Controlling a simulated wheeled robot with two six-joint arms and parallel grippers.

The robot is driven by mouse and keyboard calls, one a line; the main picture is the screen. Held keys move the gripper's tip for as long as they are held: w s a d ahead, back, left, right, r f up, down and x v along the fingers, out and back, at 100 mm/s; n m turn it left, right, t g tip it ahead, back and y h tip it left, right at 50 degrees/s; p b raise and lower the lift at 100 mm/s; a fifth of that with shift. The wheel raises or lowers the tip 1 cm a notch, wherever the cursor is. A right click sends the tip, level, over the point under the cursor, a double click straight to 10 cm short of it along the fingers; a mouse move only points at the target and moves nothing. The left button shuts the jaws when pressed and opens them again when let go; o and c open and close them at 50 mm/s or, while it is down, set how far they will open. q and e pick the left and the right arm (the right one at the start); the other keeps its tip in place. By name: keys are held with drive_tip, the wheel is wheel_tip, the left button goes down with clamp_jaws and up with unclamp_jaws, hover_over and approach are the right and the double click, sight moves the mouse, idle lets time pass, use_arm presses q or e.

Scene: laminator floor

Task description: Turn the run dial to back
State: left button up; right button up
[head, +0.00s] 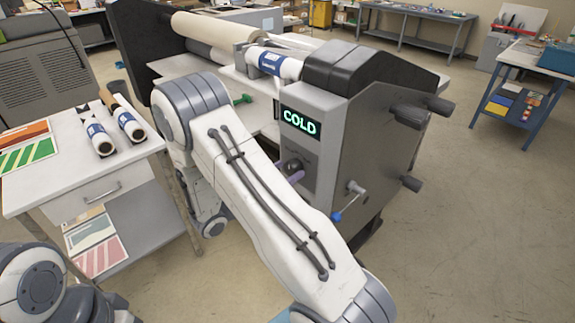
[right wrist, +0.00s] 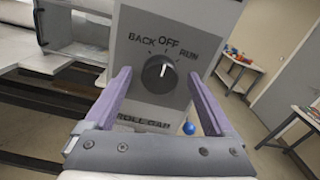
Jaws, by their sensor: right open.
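The run dial (right wrist: 158,72) is a round black knob on the grey laminator panel (right wrist: 206,22), under the labels BACK, OFF and RUN. Its white mark points up and slightly right, towards OFF. In the head view the dial (head: 292,166) is partly visible past my right arm. My right gripper (right wrist: 159,82) has two purple fingers, open, one on each side of the dial in the picture. I cannot tell whether they touch it. In the head view only a bit of purple finger (head: 296,177) shows. My left gripper is out of view; only part of that arm shows.
A display (head: 299,123) above the dial reads COLD. A blue-tipped lever (head: 345,204) sticks out below right of the dial. A side table (head: 75,180) with rolls stands at the left. Black handles (head: 411,115) project at the machine's right end; open floor lies beyond.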

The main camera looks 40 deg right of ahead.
drive_tip(key=shift+d, duration=0.6)
drive_tip(key=c, duration=1.4)
